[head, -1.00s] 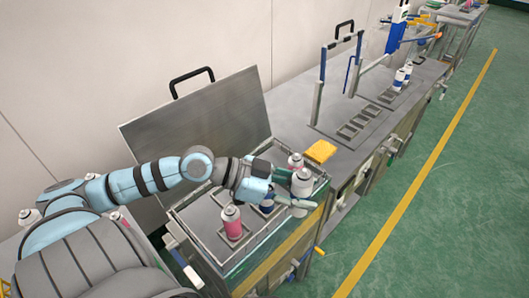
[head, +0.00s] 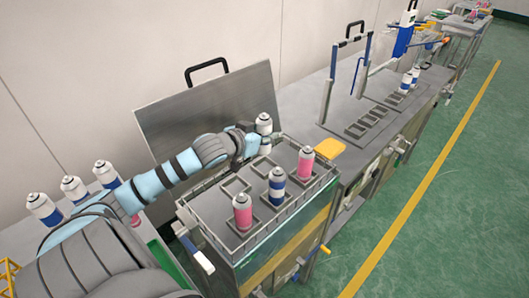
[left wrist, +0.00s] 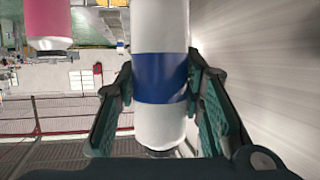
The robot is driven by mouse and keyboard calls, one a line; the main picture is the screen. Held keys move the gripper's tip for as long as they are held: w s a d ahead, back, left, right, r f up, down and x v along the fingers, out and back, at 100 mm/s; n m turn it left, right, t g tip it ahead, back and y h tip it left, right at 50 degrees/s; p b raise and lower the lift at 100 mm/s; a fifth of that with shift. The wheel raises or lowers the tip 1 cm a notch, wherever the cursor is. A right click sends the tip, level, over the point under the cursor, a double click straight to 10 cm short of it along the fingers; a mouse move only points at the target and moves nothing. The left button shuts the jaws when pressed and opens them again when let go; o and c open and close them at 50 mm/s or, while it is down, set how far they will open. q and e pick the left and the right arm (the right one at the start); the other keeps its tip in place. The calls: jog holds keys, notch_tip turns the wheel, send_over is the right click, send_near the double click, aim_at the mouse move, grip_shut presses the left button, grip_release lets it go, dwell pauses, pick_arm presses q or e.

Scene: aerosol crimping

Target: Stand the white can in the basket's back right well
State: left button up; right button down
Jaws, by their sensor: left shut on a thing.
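The white can (head: 264,124) with a blue band is held upright by my left gripper (head: 257,143), above the basket's back right part, close to the raised lid. In the left wrist view the can (left wrist: 160,35) fills the middle, and my left gripper's fingers (left wrist: 163,100) are shut on its blue band. I cannot tell whether the held can's base touches anything. My right gripper is out of view.
The grey lid (head: 210,110) stands open behind the basket. Several cans, one of them here (head: 75,188), stand at the left. A yellow block (head: 328,146) lies right of the basket.

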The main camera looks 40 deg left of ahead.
pick_arm(q)
notch_tip(320, 180, down, 9)
jog(key=shift+w+r+b, duration=0.1)
jog(key=shift+r+b, duration=0.1)
jog(key=shift+b, duration=0.55)
jog(key=o, duration=1.2)
jog(key=shift+o, duration=0.2)
jog(key=shift+r, duration=0.1)
jog(key=p+v, duration=0.8)
jog(key=v, duration=0.4)
jog(key=shift+w, duration=0.1)
